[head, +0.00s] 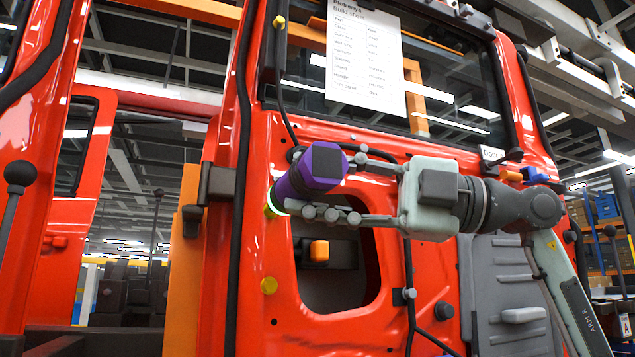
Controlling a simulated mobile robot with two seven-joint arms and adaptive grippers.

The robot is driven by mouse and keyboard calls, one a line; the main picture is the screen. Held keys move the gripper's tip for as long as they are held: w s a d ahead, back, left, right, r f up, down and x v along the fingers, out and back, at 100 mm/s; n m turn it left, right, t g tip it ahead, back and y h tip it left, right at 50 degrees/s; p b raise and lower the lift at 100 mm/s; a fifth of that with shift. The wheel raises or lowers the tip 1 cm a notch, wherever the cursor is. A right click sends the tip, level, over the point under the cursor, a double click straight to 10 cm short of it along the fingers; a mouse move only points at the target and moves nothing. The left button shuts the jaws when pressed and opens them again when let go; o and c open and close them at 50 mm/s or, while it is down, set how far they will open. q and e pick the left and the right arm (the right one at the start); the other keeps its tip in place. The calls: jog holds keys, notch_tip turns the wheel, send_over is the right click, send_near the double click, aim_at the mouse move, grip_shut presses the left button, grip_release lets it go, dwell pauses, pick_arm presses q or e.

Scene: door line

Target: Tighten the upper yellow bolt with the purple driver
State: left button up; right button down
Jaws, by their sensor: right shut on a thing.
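The purple driver (312,172) is held in my right gripper (322,186), whose fingers close on its body from above and below. The driver is tilted, its dark back end towards me. Its front end points down-left at the red door, where a green-lit ring shows with a bit of yellow (270,211) by it. The driver's nose hides most of that spot, so I cannot tell whether it is seated on a bolt. A yellow bolt (269,285) sits lower on the door. Another yellow bolt (279,22) is high on the window frame. My left gripper is not in view.
The red door (320,331) fills the middle, with an opening and an orange-faced latch (319,250) inside it. Black cables run beside the opening. A paper build sheet (364,62) hangs on the window. A dark hinge (212,187) stands left of the driver.

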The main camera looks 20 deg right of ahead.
aim_at(337, 165)
dwell(0.5)
jog(key=shift+s, duration=0.35)
jog(key=shift+s+d+b, duration=0.1)
jog(key=shift+s+b, duration=0.3)
jog(key=shift+s, duration=2.65)
